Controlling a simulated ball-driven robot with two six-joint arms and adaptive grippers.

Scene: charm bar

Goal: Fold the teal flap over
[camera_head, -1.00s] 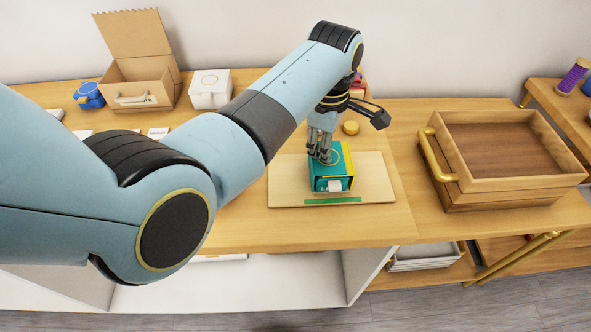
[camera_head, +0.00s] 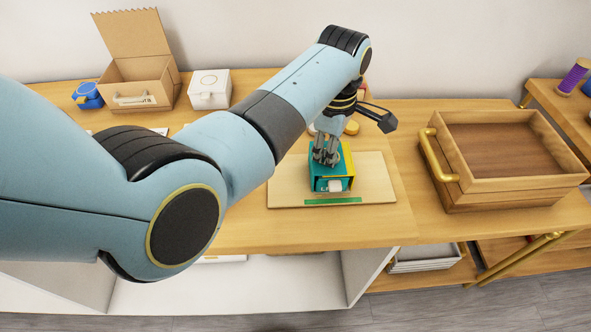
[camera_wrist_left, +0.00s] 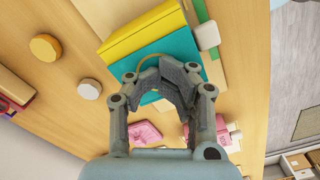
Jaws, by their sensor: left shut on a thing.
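A small teal and yellow box (camera_head: 316,174) stands on a light wooden board on the counter. A white tab (camera_head: 335,185) shows at its front. In the left wrist view, the teal flap (camera_wrist_left: 176,48) lies beside the yellow face (camera_wrist_left: 140,34), with a gold arc partly showing on it. My left gripper (camera_head: 326,160) points down at the top of the box, its fingers shut on the teal flap. In the left wrist view, the gripper (camera_wrist_left: 160,72) covers the flap's edge, so the exact grip is hidden. My right gripper is out of view.
The wooden board (camera_head: 375,187) has a green strip (camera_head: 332,201) at its front. A wooden tray (camera_head: 480,190) with a gold handle stands right. An open cardboard box (camera_head: 140,75), a white box (camera_head: 209,89) and a gold round piece (camera_head: 352,128) stand behind.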

